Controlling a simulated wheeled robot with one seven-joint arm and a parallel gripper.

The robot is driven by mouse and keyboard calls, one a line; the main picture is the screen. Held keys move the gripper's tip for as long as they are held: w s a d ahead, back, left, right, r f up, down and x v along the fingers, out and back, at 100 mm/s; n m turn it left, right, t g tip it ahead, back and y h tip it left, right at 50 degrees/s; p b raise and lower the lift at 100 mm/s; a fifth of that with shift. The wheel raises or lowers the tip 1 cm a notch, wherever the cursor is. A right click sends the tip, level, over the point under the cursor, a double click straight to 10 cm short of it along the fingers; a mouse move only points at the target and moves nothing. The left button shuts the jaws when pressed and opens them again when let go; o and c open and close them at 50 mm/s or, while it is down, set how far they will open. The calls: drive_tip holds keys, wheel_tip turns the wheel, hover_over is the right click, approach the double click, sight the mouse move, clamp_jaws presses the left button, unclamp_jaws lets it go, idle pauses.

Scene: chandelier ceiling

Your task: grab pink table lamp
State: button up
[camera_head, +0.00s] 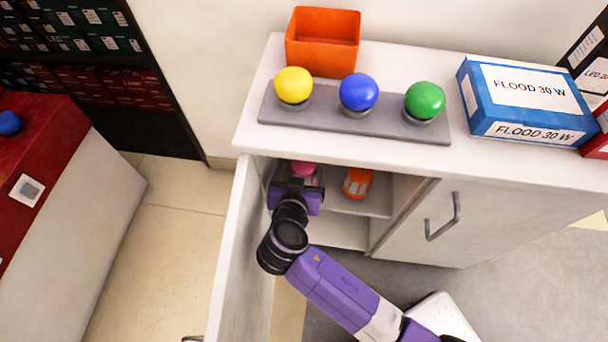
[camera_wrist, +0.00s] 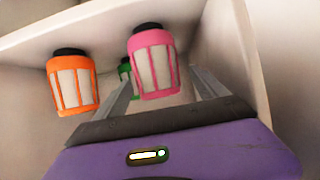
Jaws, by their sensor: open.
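The pink table lamp (camera_head: 303,168) is inside the open cabinet, mostly hidden behind my gripper in the head view. In the wrist view the pink lamp (camera_wrist: 153,65) has a pink frame with pale panels and a black end against the shelf board. My gripper (camera_wrist: 162,78) is open, with one finger on each side of the pink lamp. I cannot tell whether either finger touches it. My gripper also shows in the head view (camera_head: 299,182), reaching into the cabinet.
An orange lamp (camera_head: 357,182) stands to the right of the pink one; in the wrist view it (camera_wrist: 71,84) is at left. A green item (camera_wrist: 125,69) is partly hidden behind. The open cabinet door (camera_head: 238,240) is close to my arm's left. Several objects occupy the cabinet top (camera_head: 250,130).

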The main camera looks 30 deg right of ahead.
drive_tip(key=b+x, duration=0.2)
drive_tip(key=x, duration=0.3)
drive_tip(key=shift+d+f, duration=0.1)
drive_tip(key=shift+d, duration=0.1)
drive_tip(key=c, duration=1.7)
